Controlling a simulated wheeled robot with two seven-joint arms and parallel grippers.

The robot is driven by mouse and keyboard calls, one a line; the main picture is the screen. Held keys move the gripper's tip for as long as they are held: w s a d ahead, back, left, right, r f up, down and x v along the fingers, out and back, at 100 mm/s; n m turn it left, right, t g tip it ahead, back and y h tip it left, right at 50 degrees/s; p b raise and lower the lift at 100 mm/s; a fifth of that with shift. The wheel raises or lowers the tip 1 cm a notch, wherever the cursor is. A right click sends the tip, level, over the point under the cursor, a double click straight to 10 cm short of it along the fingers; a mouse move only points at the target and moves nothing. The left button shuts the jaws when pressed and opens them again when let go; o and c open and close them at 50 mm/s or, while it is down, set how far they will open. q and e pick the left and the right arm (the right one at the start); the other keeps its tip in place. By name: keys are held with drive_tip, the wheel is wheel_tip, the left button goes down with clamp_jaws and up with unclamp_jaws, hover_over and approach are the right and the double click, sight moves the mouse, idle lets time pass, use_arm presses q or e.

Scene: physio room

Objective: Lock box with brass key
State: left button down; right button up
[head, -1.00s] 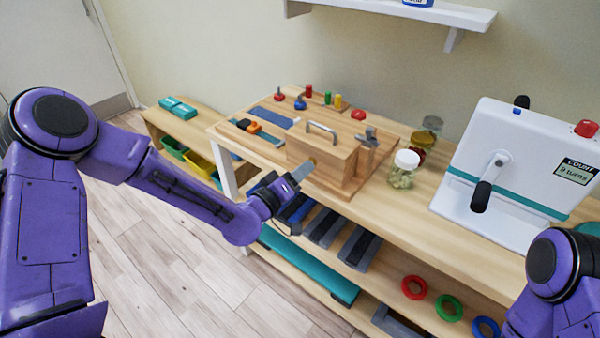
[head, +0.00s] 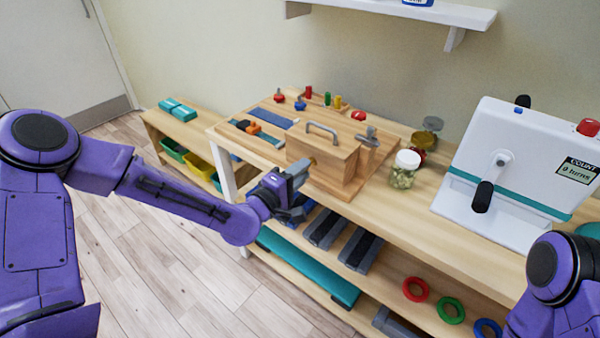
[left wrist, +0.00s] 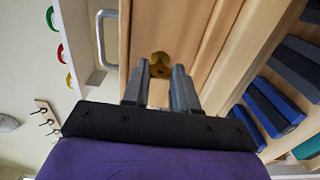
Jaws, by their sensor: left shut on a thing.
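The wooden box (head: 322,158) with a grey handle on its lid stands on a wooden board on the bench. My left gripper (head: 304,168) is at the box's front left face, shut on the brass key (left wrist: 160,62). In the left wrist view the brass shows between and just beyond the fingertips (left wrist: 160,76), close against the wood. The fingers hide much of the key, and I cannot tell how deep it sits in the lock. My right gripper is out of view; only part of my right arm shows at the lower right.
Glass jars (head: 404,170) stand right of the board, and a white crank device (head: 515,160) stands farther right. Coloured pegs and a grey latch (head: 368,138) sit on the board. The lower shelf (head: 390,285) holds weights and coloured rings.

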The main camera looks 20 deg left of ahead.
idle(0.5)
use_arm(q)
drive_tip(key=c, duration=0.9)
unclamp_jaws()
drive_tip(key=shift+s+a, duration=0.1)
drive_tip(key=v, duration=1)
drive_tip(key=shift+s, duration=0.15)
